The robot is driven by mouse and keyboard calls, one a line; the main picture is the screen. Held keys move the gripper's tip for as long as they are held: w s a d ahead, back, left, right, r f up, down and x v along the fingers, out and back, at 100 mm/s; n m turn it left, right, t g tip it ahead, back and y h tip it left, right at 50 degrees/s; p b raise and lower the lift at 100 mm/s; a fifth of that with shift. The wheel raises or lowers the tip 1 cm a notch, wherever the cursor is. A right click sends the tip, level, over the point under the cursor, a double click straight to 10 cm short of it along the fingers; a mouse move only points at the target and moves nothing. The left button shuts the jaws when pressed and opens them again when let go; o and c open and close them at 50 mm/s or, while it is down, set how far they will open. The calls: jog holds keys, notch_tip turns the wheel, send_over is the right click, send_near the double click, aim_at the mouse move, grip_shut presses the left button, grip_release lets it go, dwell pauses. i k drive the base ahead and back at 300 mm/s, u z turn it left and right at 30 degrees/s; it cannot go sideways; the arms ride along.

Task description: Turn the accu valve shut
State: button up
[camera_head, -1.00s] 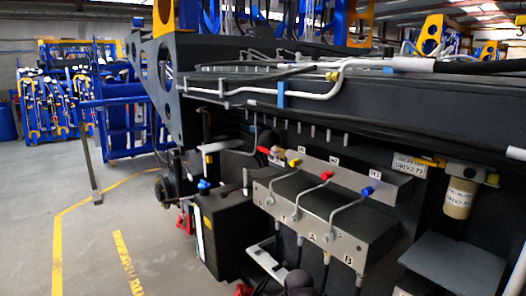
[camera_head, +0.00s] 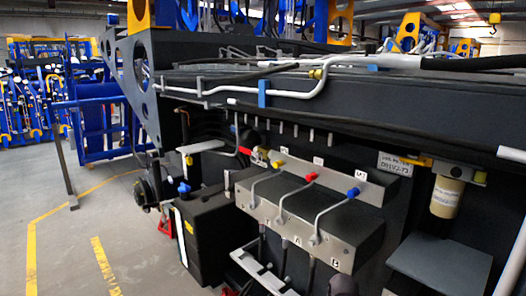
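A small valve with a red handle (camera_head: 258,153) sits on the dark chassis side, left of the grey valve block. No label naming it the accu valve can be read, so I cannot tell for certain that it is the one, or how far its handle is turned. The grey valve block (camera_head: 335,250) carries bent levers with a yellow knob (camera_head: 278,164), a red knob (camera_head: 311,177) and a blue knob (camera_head: 353,193). My gripper is not clearly in view; a dark rounded shape at the bottom edge may be part of my arm.
A filter (camera_head: 447,196) and a grey plate (camera_head: 440,262) are at the right. Pipes and hoses run along the chassis above. The floor (camera_head: 70,240) at the left is clear.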

aim_at(247, 151)
jog(key=z, duration=0.55)
jog(key=k, duration=1.15)
jog(key=u, duration=0.8)
jog(key=i, duration=1.5)
jog(key=u, duration=0.05)
